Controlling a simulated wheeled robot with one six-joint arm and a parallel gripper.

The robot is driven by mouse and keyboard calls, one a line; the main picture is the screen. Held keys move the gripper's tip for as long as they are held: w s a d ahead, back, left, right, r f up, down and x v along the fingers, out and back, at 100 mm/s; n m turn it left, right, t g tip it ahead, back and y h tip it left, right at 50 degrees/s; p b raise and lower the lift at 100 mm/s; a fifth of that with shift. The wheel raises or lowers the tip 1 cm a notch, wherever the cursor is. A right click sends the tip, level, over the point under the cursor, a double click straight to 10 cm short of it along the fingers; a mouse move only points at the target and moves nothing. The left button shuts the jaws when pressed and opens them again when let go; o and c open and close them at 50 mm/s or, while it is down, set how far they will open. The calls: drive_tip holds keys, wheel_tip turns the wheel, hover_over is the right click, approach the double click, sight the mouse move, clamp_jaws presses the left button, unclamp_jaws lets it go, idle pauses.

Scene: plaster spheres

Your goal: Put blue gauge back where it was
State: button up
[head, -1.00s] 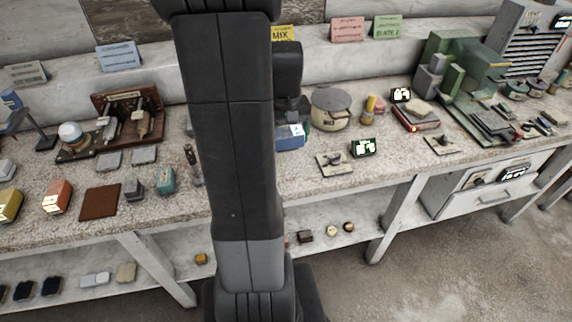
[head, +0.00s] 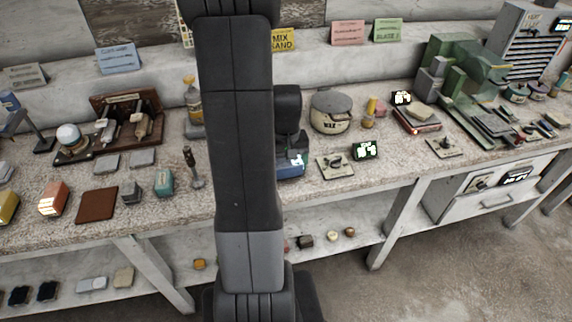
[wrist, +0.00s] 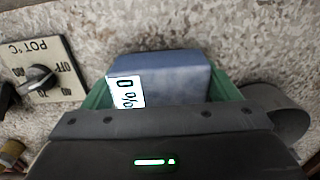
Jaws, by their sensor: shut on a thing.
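The blue gauge (wrist: 165,72) is a blue box with a white display reading 0% on its near side. My gripper (wrist: 162,88) is shut on it, with a green finger at each side of it in the wrist view. In the head view the gauge (head: 291,169) shows at the right edge of my arm, low over or on the speckled bench (head: 240,190). I cannot tell whether it touches the bench. My arm hides part of the gauge and the bench behind it.
A POT °C dial plate (head: 335,166) and a small lit display (head: 366,151) stand just right of the gauge. A wax pot (head: 331,112) is behind them. Left of my arm are a brown mat (head: 97,205) and a teal block (head: 164,181).

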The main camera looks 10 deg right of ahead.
sight(286, 162)
drive_tip(key=shift+f, duration=0.15)
drive_tip(key=o, duration=0.8)
wheel_tip(286, 162, up, 12)
drive_tip(key=shift+r, duration=0.2)
